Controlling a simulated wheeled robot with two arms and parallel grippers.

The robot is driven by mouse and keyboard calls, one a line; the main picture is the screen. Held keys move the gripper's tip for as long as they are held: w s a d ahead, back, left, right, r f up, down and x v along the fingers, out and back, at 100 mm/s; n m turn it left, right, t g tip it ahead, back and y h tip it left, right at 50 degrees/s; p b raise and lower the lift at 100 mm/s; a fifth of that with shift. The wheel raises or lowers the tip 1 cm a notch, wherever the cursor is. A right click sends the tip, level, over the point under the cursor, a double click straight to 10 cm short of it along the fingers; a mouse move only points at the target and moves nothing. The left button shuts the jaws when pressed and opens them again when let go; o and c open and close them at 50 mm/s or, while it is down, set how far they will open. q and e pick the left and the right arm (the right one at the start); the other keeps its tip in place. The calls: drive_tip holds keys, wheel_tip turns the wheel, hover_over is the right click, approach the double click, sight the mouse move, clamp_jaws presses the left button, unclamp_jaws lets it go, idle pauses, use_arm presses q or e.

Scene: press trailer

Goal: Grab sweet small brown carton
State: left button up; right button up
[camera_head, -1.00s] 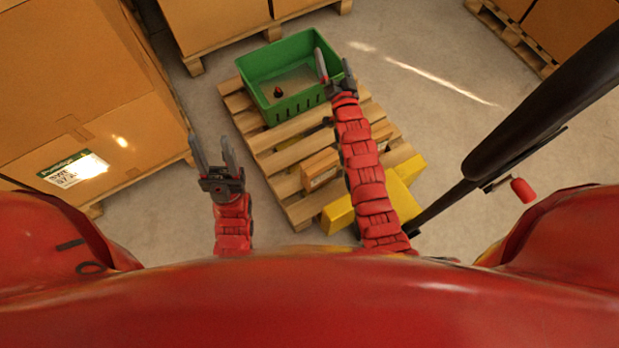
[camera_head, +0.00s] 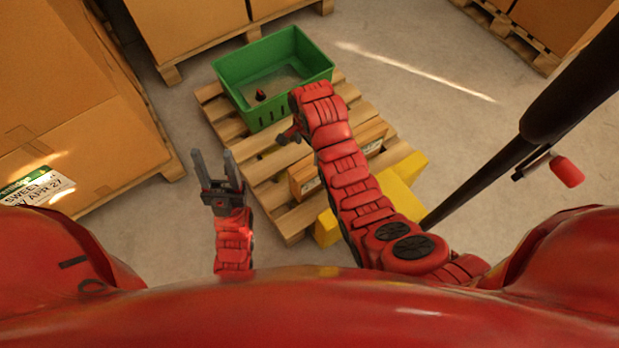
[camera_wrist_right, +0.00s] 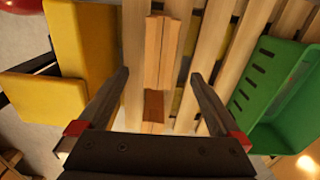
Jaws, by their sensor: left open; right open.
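A small brown carton (camera_head: 304,180) lies on the wooden pallet (camera_head: 284,218) in the head view, partly covered by my right arm. Brown carton surface also shows right of the arm; I cannot tell if it is the same carton. In the right wrist view the carton (camera_wrist_right: 153,50), with a seam along its top and a darker brown patch, lies below and between the fingers. My right gripper (camera_wrist_right: 159,76) is open and empty above it; in the head view its fingers are mostly hidden. My left gripper (camera_head: 213,158) is open and empty, left of the pallet.
A green crate (camera_head: 284,109) with a small dark red item inside stands on the pallet's far end. Yellow blocks (camera_head: 410,170) are at its near right. Large cartons on pallets stand left and behind. A black pole (camera_head: 500,155) rises at right. Floor is clear right of the crate.

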wheel_tip(320, 180, down, 10)
drive_tip(key=shift+f+b, duration=0.1)
drive_tip(key=shift+b, duration=0.85)
drive_tip(key=f, duration=0.1)
drive_tip(key=f+b, duration=0.1)
drive_tip(key=f, duration=0.1)
drive_tip(key=f+b, duration=0.1)
drive_tip(key=f, duration=0.1)
drive_tip(key=shift+w+d, duration=0.2)
drive_tip(key=shift+d, duration=0.05)
drive_tip(key=shift+c, duration=0.2)
drive_tip(key=shift+r, duration=0.1)
clamp_jaws()
